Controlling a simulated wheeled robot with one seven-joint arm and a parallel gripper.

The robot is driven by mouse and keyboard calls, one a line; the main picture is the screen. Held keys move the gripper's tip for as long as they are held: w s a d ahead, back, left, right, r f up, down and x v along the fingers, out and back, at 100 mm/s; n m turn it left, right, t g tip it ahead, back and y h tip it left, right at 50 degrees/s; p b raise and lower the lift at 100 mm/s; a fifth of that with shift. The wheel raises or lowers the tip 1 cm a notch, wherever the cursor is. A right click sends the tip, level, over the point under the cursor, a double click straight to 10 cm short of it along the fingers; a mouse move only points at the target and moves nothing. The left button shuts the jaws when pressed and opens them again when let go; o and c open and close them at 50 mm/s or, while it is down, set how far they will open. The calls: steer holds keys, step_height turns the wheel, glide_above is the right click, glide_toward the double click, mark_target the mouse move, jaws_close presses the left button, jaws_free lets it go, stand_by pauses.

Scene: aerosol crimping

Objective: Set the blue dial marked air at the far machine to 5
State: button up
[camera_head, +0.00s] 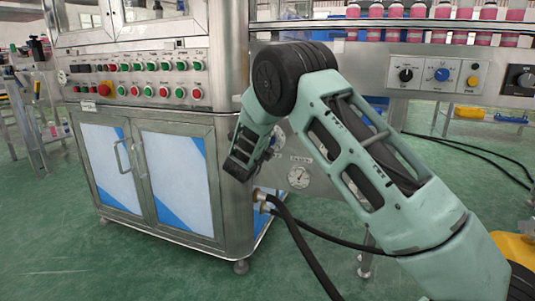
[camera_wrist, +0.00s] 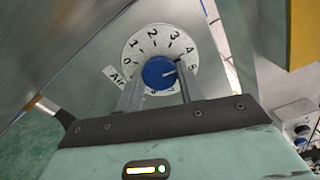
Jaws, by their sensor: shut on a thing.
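The blue dial (camera_wrist: 158,73) sits at the centre of a round white scale (camera_wrist: 134,54) with black figures, beside a label reading "Air" (camera_wrist: 113,78). My gripper (camera_wrist: 150,77) has its two fingers on either side of the blue dial and is shut on it. The dial's light pointer mark points to the right, toward the area just below the 4; the figure there is hard to read. The lower part of the scale is partly hidden by the fingers. In the head view my gripper (camera_head: 242,160) is at the machine's right side, and the dial is hidden there.
The steel machine (camera_head: 160,150) carries rows of buttons and a red stop knob (camera_head: 104,90). A pressure gauge (camera_head: 299,176) and black hoses (camera_head: 300,240) are close to my gripper. Another panel with a blue knob (camera_head: 442,74) stands at the right.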

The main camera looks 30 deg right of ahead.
steer(key=shift+f+m+b, duration=0.1)
steer(key=shift+m+b, duration=2.5)
steer(key=shift+b, duration=0.7)
steer(key=o, duration=1)
steer(key=shift+a, duration=0.1)
steer(key=p+v, duration=0.5)
steer(key=v, duration=1.2)
steer(key=shift+p, duration=0.35)
steer(key=shift+s+a, duration=0.15)
